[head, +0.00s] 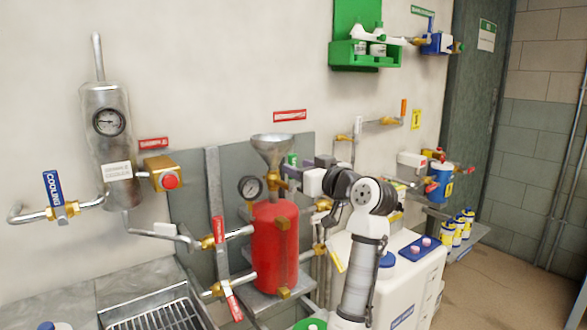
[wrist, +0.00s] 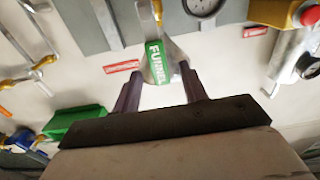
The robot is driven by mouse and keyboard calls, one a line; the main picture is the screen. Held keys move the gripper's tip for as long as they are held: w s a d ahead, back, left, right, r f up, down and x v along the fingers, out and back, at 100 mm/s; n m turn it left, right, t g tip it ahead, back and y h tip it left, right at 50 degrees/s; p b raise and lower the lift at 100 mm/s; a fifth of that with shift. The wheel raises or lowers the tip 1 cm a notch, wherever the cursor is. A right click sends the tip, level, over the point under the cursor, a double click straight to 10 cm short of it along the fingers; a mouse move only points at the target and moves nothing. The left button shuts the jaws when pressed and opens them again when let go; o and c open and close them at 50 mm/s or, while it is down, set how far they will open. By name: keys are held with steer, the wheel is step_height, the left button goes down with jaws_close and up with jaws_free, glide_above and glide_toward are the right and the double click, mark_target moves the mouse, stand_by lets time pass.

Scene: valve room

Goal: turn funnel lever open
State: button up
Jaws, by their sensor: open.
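The funnel lever is a green handle marked FUNNEL (wrist: 158,62), seen in the wrist view between my two fingers. In the head view only a small green part of the lever (head: 292,159) shows beside the funnel. The metal funnel (head: 272,148) stands above a red tank (head: 275,245). My gripper (head: 289,170) is at the lever, to the right of the funnel. In the wrist view my gripper (wrist: 160,72) is open, with one dark finger on each side of the lever. I cannot tell whether either finger touches it.
A pressure gauge (head: 250,187) is left of the funnel. Red-handled valves (head: 219,231) are on pipes left of the tank. A yellow box with a red button (head: 164,173) is on the wall. A green shelf (head: 365,55) is above right.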

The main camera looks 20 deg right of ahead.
steer(key=b+v, duration=0.1)
steer(key=v, duration=0.9)
